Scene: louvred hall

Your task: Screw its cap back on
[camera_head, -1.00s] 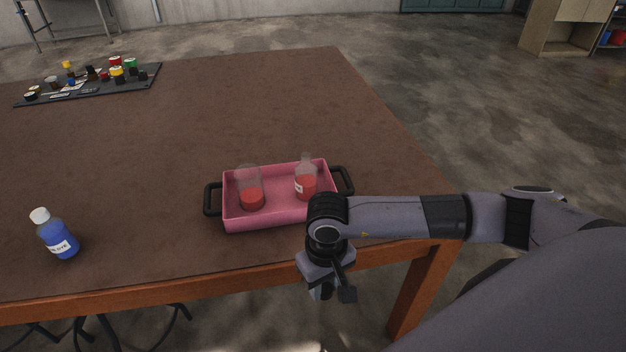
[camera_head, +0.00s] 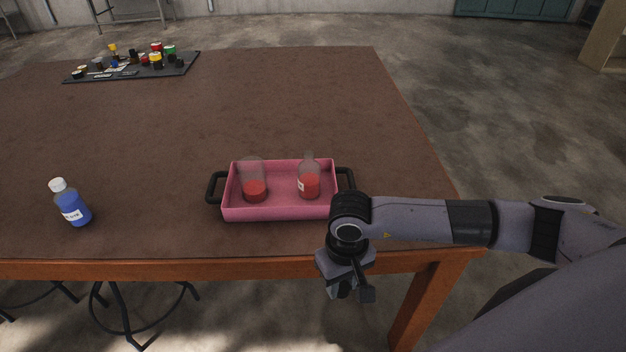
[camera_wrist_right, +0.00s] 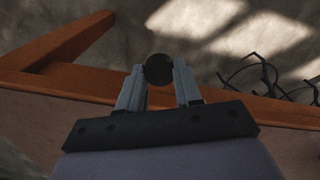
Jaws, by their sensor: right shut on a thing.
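A clear bottle (camera_head: 309,183) with red liquid and a white label stands upright in the right part of a pink tray (camera_head: 280,212); no cap shows on its neck. My right gripper (camera_head: 346,288) is in front of the table's near edge, to the right of and nearer than the tray. In the right wrist view my right gripper (camera_wrist_right: 160,76) is shut on a round black cap (camera_wrist_right: 158,69), held between the fingertips. The cap cannot be made out in the head view. My left gripper is not in view.
A clear glass vessel (camera_head: 254,188) with red liquid stands in the tray's left part. A blue bottle (camera_head: 73,208) with a white cap stands at left. A dark board (camera_head: 130,73) with several small coloured items lies at the back left. The table's middle is clear.

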